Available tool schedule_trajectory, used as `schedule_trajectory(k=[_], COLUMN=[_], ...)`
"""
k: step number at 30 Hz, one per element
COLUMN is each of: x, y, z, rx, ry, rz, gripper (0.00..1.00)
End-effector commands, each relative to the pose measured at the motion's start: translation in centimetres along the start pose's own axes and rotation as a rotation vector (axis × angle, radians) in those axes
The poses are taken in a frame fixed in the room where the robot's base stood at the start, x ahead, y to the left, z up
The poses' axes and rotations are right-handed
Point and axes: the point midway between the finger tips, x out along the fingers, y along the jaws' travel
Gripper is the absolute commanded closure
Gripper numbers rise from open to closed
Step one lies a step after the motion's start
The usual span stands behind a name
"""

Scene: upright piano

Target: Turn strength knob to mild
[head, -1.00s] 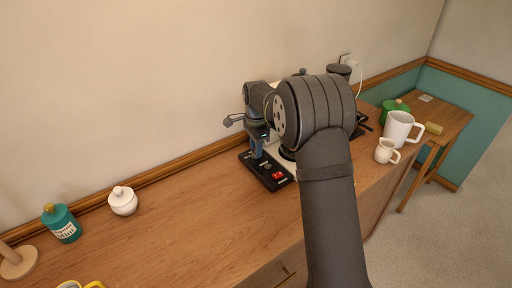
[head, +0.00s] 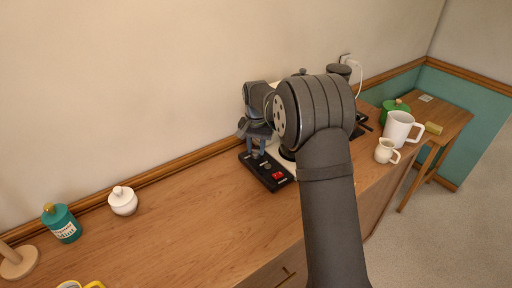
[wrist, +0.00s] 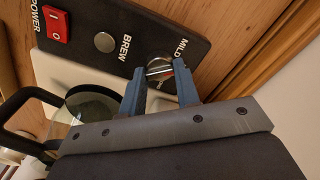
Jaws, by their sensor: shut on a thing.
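The strength knob (wrist: 160,68) is a small round silver knob at the end of the black control panel (wrist: 112,24). The word MILD is printed beside it in the wrist view. My gripper (wrist: 159,74) has its two blue fingers shut on the knob, one on each side. A pale bar crosses the knob's face; the fingers partly hide the knob, and I cannot tell its exact setting. In the head view my gripper (head: 257,145) points down over the panel's far end (head: 243,157), and the knob is hard to make out there.
A red power switch (wrist: 56,24) and a round brew button (wrist: 104,42) sit along the same panel. A glass carafe (wrist: 92,104) is close to my gripper. A white jar (head: 123,201) and teal tin (head: 62,223) stand left; the counter between is clear.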

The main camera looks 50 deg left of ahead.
Motion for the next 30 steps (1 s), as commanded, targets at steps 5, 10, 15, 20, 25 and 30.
schedule_trajectory(k=[5,10,15,20,25,30], x=[-0.02,-0.02,-0.02,-0.03,-0.03,-0.03], y=[0.02,0.02,0.02,0.02,0.02,0.01], z=[-0.06,-0.07,-0.07,-0.07,-0.07,-0.07], rx=[-0.144,-0.254,-0.328,-0.368,-0.384,-0.386], ry=[0.002,0.002,0.002,0.002,0.002,0.002], rz=[0.0,0.0,0.0,0.0,0.0,0.0], gripper=[0.94,0.94,0.94,0.94,0.94,0.94])
